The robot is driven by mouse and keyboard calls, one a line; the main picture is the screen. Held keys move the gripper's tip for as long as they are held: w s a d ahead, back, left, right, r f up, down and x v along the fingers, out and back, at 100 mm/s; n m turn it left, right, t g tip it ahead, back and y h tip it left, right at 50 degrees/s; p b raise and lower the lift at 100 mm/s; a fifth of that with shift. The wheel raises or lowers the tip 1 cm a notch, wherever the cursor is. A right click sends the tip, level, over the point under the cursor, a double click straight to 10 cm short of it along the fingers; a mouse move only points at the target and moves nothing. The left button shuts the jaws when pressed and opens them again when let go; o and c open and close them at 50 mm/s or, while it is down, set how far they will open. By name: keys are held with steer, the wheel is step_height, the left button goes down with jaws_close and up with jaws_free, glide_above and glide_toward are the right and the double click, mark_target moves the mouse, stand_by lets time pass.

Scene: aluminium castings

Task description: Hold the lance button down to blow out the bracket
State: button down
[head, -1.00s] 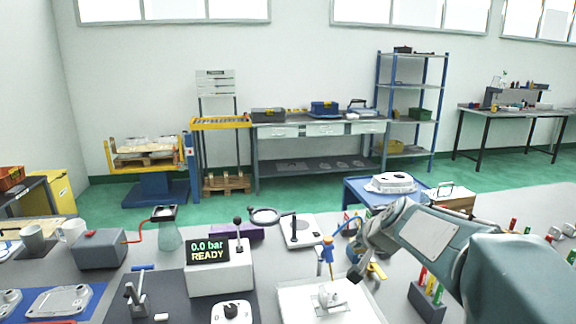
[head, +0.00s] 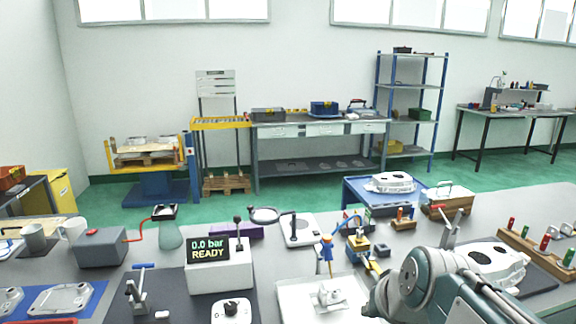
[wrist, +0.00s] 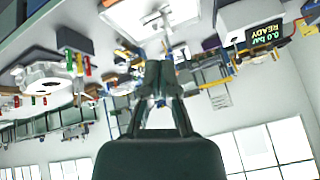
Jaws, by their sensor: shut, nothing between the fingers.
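The bracket (head: 331,291) is a pale casting in a white tray (head: 290,304) on the bench. The blue and yellow lance (head: 326,250) stands upright just behind it. I cannot make out its button. The display box (head: 208,250) reads 0.0 bar READY. In the wrist view, my gripper (wrist: 158,66) is shut and empty, its dark fingers together. The tray (wrist: 112,17) and bracket (wrist: 152,18) appear beyond the fingertips, apart from them.
A blue and yellow fixture (head: 359,243) stands right of the lance. A large pale casting (head: 490,264) lies at the right near a wooden rack (head: 540,256) of coloured handles.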

steer(key=s+d+f+n+g+h, duration=0.1)
steer(key=s+f, duration=0.3)
steer(key=s, duration=0.7)
steer(key=shift+s+d+n+h, duration=0.3)
steer(key=shift+s+n, duration=0.1)
stand_by(0.5)
